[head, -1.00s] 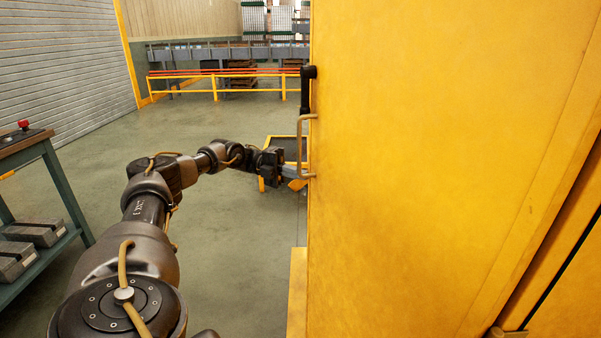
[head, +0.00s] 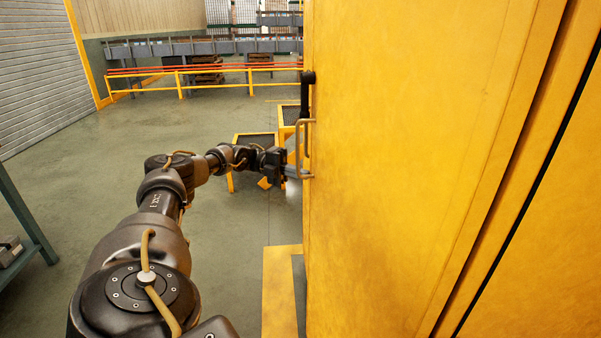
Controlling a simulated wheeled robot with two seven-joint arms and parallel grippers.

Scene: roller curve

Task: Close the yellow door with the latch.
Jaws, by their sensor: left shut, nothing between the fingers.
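The yellow door (head: 400,170) fills the right half of the head view and stands open, its free edge toward the middle of the picture. A black latch handle (head: 306,93) is near that edge, with a pale D-shaped pull handle (head: 300,148) just below it. My left gripper (head: 299,174) is shut with nothing in it. Its fingertips are at the door's edge by the lower end of the pull handle; whether they touch cannot be told. My right gripper is not in view.
A yellow frame piece (head: 279,290) lies low beside the door's bottom edge. Yellow-rimmed dark bins (head: 255,148) stand behind my left wrist. A yellow rail (head: 215,73) and conveyor are at the back. A teal table (head: 25,215) is at the left. The floor between is clear.

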